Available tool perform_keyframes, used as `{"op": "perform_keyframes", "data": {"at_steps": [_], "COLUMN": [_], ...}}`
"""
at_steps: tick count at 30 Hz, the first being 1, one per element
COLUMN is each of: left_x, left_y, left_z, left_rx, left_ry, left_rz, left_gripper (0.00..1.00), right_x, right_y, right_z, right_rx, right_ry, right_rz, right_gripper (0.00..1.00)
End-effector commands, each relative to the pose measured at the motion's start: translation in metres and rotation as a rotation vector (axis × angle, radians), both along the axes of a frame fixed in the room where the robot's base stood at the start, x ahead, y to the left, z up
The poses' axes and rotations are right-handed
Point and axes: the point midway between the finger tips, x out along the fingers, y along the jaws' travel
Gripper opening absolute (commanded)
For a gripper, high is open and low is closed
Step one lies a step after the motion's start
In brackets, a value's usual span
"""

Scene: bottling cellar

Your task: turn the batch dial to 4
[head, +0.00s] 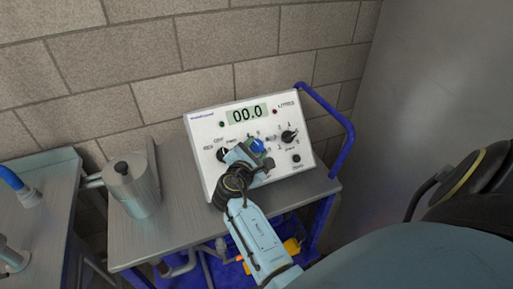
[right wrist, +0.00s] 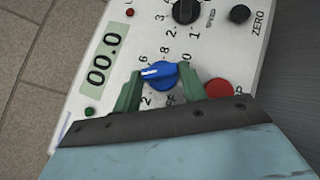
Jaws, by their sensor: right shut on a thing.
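The white control panel (head: 205,165) stands on a metal cart, and its display (head: 247,113) reads 00.0. The blue dial (right wrist: 163,76) has a white pointer mark aimed left in the right wrist view, among printed numbers. I cannot tell exactly which number it meets. The dial (head: 257,145) also shows in the head view, partly behind my gripper. My right gripper (right wrist: 158,88) is shut on the dial, with one green finger on each side; it is also in the head view (head: 261,153). My left gripper is not in view.
Black knobs (head: 289,136) and (head: 223,154) flank the dial. A red button (right wrist: 219,89) sits close beside one finger. A black zero button (right wrist: 239,14) is farther off. A metal canister (head: 132,184) stands left of the panel, and a blue rail (head: 345,140) rises at right.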

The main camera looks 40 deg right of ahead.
Motion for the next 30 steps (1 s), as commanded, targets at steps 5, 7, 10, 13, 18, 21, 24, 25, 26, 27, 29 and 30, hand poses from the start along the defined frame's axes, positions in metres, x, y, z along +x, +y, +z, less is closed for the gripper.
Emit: {"op": "perform_keyframes", "data": {"at_steps": [5,7,10,13,18,21,24,25,26,27,29,30], "left_x": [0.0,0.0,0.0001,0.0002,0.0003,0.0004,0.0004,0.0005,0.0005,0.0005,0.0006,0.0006], "left_y": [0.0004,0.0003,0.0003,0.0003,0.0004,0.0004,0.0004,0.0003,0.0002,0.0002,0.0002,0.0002], "left_z": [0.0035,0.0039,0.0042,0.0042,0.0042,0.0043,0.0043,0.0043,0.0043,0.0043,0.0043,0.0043], "left_rx": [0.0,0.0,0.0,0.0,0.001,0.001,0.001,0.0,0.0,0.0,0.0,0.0], "left_ry": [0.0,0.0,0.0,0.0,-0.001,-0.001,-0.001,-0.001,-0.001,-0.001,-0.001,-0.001], "left_rz": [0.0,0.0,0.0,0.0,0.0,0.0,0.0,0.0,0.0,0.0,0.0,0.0], "left_gripper": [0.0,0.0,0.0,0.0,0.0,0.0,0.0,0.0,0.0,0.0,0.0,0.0], "right_x": [0.0009,0.0011,0.0011,0.0011,0.001,0.001,0.0009,0.001,0.001,0.001,0.001,0.001], "right_y": [-0.0002,-0.0002,-0.0001,-0.0003,-0.0004,-0.0004,-0.0005,-0.0004,-0.0004,-0.0004,-0.0004,-0.0004], "right_z": [0.0016,0.0017,0.0016,0.0015,0.0015,0.0015,0.0015,0.0015,0.0015,0.0014,0.0014,0.0012], "right_rx": [0.037,0.045,0.051,0.053,0.052,0.052,0.052,0.052,0.051,0.051,0.052,0.052], "right_ry": [-0.013,-0.016,-0.018,-0.019,-0.019,-0.019,-0.019,-0.019,-0.019,-0.019,-0.018,-0.018], "right_rz": [-0.036,-0.043,-0.049,-0.051,-0.051,-0.051,-0.051,-0.051,-0.051,-0.051,-0.05,-0.05], "right_gripper": [0.19,0.19,0.19,0.19,0.19,0.19,0.54,0.57,0.61,0.64,0.64,0.64]}}
